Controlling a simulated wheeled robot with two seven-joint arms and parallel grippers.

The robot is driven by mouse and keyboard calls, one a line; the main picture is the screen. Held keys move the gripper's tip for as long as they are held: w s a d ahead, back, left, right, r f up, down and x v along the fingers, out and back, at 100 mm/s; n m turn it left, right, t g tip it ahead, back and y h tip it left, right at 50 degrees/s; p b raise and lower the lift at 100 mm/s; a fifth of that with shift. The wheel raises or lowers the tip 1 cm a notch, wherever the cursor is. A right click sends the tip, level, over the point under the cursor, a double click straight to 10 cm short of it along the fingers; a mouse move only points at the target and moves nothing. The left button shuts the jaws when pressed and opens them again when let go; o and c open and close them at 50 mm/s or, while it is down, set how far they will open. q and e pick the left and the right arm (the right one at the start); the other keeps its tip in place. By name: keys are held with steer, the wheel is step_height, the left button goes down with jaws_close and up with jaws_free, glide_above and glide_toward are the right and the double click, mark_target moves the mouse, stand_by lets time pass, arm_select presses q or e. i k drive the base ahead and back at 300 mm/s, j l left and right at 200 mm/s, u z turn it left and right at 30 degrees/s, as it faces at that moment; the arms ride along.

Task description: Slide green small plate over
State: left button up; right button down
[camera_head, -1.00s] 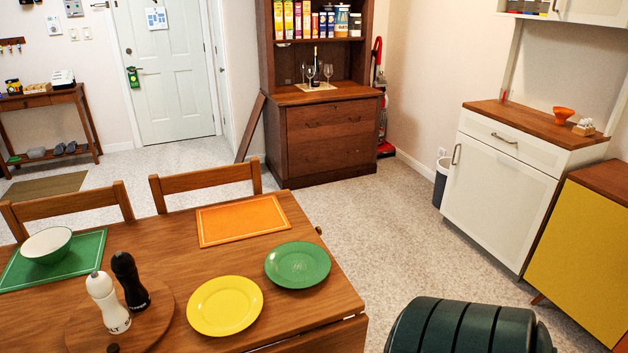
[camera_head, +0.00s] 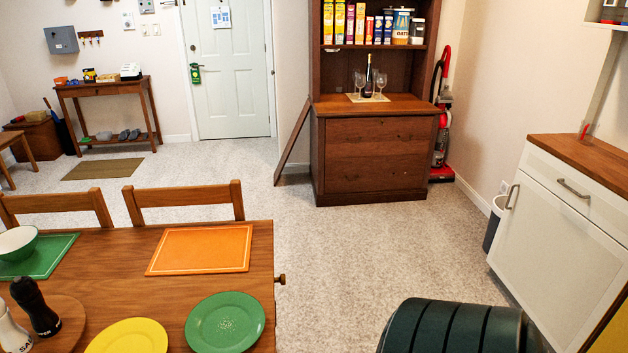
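The small green plate (camera_head: 225,322) lies flat on the wooden table (camera_head: 205,216) near its right edge. It is to the right of the yellow plate (camera_head: 128,339), which is cut off by the bottom of the picture. An orange placemat (camera_head: 200,250) lies bare behind the two plates. Neither of my grippers shows in the head view. A dark green rounded part of mine is at the bottom right.
A green placemat (camera_head: 57,252) with a bowl (camera_head: 18,243) is at left, by black (camera_head: 36,308) and white (camera_head: 12,332) mills. Two chairs stand behind the table. A wooden hutch (camera_head: 372,155) and white cabinet (camera_head: 565,215) stand beyond. Carpet between is clear.

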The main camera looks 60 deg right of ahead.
mark_target(226, 322)
steer(key=k+l, duration=0.15)
steer(key=l, duration=0.15)
steer(key=k+l, duration=0.1)
steer(key=l, duration=0.2)
steer(key=k+l, duration=0.15)
steer(key=l, duration=0.15)
steer(key=k+l, duration=0.1)
steer(key=l, duration=0.25)
